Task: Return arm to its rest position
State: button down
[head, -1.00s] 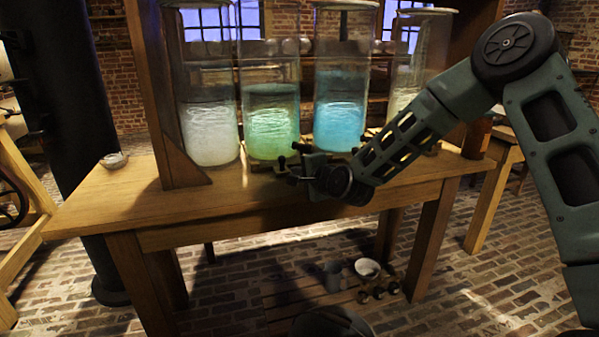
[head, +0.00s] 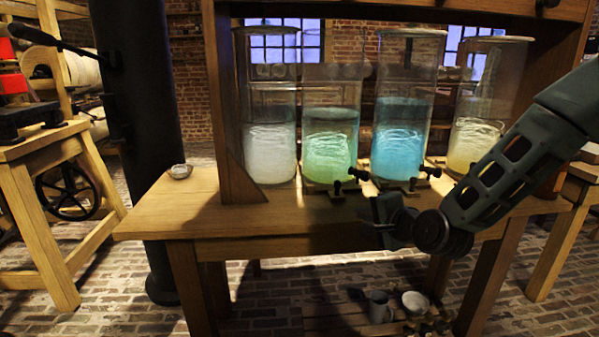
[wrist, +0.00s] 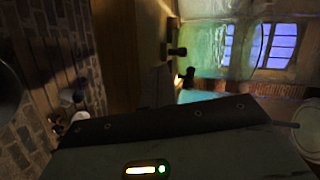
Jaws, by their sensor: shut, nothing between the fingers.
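My gripper (head: 372,208) is shut and empty, in front of the table's front edge in the head view. It points left, below the blue jar, and its fingertips are small and dark there. My arm reaches in from the right. A white jar (head: 270,155), a green jar (head: 330,145), a blue jar (head: 400,140) and a yellowish jar (head: 475,135) stand in a row on the wooden table (head: 170,215). Black taps (head: 358,174) stick out at the front of the jars. In the wrist view, the green jar (wrist: 215,45) shows sideways and the fingers do not show clearly.
A wooden frame post (head: 232,110) rises at the table's left. A small dish (head: 180,171) sits near the left corner. A dark column (head: 140,120) and another wooden stand (head: 45,235) are farther left. A mug (head: 379,307) and a white bowl (head: 415,301) stand low under the table.

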jog(key=s+a+f+n+g, duration=0.1)
jog(key=s+a+n+g, duration=0.4)
jog(key=s, duration=0.3)
jog(key=s+a+f+n+g, duration=0.1)
jog(key=s+a+n+g, duration=0.2)
jog(key=s+a+n, duration=0.4)
jog(key=s+d+r+n+g+h, duration=0.2)
jog(key=s+d+n+g, duration=0.15)
jog(key=s, duration=0.65)
jog(key=s+d+r+n+g+h, duration=0.15)
jog(key=s+n, duration=0.35)
jog(key=s, duration=0.6)
notch_tip(320, 180, up, 25)
jog(key=p, duration=2.5)
jog(key=shift+s+d+f+h, duration=0.2)
jog(key=shift+s+h, duration=0.05)
jog(key=shift+h, duration=0.1)
